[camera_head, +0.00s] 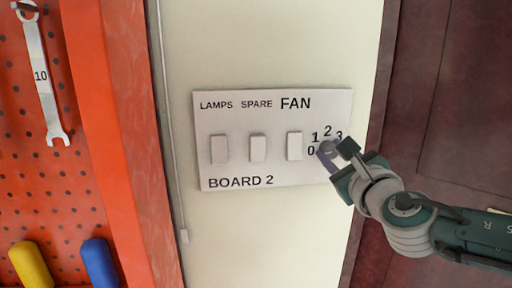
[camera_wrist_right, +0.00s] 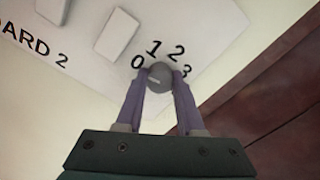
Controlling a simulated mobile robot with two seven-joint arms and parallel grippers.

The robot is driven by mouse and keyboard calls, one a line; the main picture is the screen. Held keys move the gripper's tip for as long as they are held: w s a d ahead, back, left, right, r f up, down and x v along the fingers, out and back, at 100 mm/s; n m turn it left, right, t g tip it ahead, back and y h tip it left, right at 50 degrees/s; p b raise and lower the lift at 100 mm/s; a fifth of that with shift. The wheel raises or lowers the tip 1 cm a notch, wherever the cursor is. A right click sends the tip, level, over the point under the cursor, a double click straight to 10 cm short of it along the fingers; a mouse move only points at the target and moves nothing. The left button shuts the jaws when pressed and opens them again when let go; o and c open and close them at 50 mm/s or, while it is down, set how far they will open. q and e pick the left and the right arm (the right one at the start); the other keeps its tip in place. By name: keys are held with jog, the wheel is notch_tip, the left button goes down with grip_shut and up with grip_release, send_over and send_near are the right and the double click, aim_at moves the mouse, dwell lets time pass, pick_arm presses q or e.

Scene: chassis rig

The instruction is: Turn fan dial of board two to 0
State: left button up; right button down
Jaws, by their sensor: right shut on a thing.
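Board two (camera_head: 240,185) is a white panel on the pale wall, labelled LAMPS, SPARE, FAN and BOARD 2. Its fan dial (camera_wrist_right: 160,74) is a small round grey knob with the numbers 0, 1, 2 and 3 around its upper side. A light mark on the knob lies on its left half, toward the 0 side; its exact setting is hard to tell. My right gripper (camera_head: 328,150) is at the panel's right end, shut on the dial. In the right wrist view its two fingers (camera_wrist_right: 160,82) grip the knob from both sides. My left gripper is not in view.
Three white rocker switches, the nearest under FAN (camera_head: 294,146), sit left of the dial. An orange pegboard (camera_head: 60,110) with a wrench (camera_head: 40,75) and yellow and blue handles stands at the left. Dark red panelling (camera_head: 440,110) is at the right. A thin conduit (camera_head: 170,130) runs down the wall.

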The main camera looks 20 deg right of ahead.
dwell(0.4)
jog(key=c, duration=0.5)
grip_release()
jog(key=v, duration=1)
jog(key=shift+d+b, duration=0.1)
jog(key=shift+b, duration=0.2)
